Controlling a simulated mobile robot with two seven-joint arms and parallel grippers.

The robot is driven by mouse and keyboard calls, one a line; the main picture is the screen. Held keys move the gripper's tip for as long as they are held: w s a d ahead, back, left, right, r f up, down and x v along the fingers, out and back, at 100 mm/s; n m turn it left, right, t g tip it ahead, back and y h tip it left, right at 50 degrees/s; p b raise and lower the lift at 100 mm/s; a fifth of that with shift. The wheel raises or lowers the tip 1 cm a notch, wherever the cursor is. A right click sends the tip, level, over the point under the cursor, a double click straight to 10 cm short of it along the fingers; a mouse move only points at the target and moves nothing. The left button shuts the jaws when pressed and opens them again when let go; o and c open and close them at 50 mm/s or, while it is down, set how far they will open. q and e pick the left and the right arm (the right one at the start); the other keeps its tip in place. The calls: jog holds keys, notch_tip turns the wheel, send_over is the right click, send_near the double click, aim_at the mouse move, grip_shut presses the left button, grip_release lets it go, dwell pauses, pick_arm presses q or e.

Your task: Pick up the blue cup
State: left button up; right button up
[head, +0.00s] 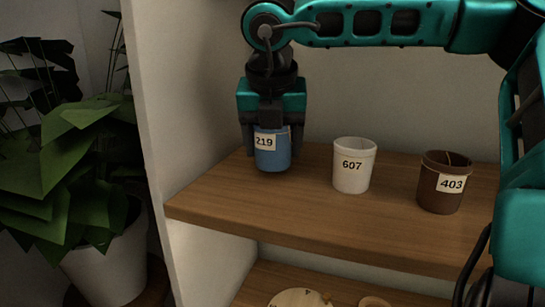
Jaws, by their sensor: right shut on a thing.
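The blue cup (273,160) is near the left end of the wooden shelf and carries a white label reading 219. My right gripper (271,143) points down over it, with its fingers at the cup's left and right sides, shut on it. The fingers and palm hide the cup's rim. The cup is upright; I cannot tell whether its base touches the shelf. My left gripper is not in view.
A white cup (352,179) labelled 607 and a brown cup (431,201) labelled 403 stand to the right on the shelf (300,221). A white side wall (175,110) is close on the left. A lower shelf (250,287) holds wooden items. A potted plant (75,180) stands outside, left.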

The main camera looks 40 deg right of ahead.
notch_tip(320, 180, up, 4)
jog(key=shift+r, duration=0.2)
jog(key=s+a+b, duration=0.2)
jog(key=s, duration=0.7)
jog(key=s+a+b, duration=0.1)
jog(key=s+a, duration=0.1)
jog(key=s, duration=0.8)
jog(key=shift+s+f+b, duration=0.15)
jog(key=shift+b, duration=0.2)
jog(key=shift+a, duration=0.15)
